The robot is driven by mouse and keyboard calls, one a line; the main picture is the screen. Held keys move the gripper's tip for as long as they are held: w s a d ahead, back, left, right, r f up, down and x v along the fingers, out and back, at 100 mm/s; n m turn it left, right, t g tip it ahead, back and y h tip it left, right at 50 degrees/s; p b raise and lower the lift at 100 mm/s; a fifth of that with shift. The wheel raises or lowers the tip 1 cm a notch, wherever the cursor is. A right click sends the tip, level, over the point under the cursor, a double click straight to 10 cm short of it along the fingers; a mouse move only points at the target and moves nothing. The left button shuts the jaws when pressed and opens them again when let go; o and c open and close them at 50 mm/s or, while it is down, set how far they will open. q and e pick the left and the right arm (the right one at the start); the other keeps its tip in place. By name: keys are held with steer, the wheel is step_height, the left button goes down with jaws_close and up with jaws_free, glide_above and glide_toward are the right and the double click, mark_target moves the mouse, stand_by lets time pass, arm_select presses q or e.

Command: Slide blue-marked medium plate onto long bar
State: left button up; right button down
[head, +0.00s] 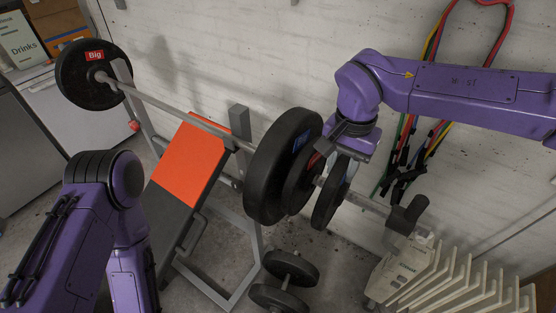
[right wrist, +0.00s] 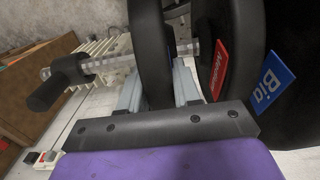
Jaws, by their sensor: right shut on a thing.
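The long bar (head: 180,108) lies across the bench rack. A black plate marked red "Big" (head: 88,75) is on its far left end. On the right end sit a blue-marked big plate (head: 270,170) and, beside it, a red-marked medium plate (head: 301,178). My right gripper (head: 340,148) is shut on the rim of another black plate, the blue-marked medium plate (head: 328,196), a small gap outward from the red-marked one. It shows edge-on between the fingers in the right wrist view (right wrist: 150,50). Bar shows on both sides of it; its hole is hidden. My left gripper is out of view.
A black-handled piece (head: 408,214) is near the bar's outer end. An orange and dark bench (head: 188,165) stands under the bar. A dumbbell (head: 290,280) is on the floor. A pale slotted rack (head: 450,285) is at lower right; bands (head: 410,130) hang on the wall.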

steer(key=shift+w+a+r, duration=0.1)
steer(key=shift+a+r, duration=0.05)
steer(key=shift+r, duration=0.15)
steer(key=shift+w+a, duration=0.1)
steer(key=shift+w+a+p, duration=0.4)
steer(key=shift+a+p, duration=0.2)
steer(key=shift+p, duration=0.3)
steer(key=shift+w+a+p, duration=0.2)
steer(key=shift+a+p, duration=0.05)
steer(key=shift+p, duration=0.1)
steer(key=shift+w+a, duration=0.15)
steer(key=shift+a, duration=0.05)
steer(key=c, duration=0.8)
jaws_free()
steer(key=shift+o, duration=0.4)
steer(key=shift+s+d, duration=0.15)
steer(key=shift+s, duration=0.2)
steer(key=shift+f, duration=0.15)
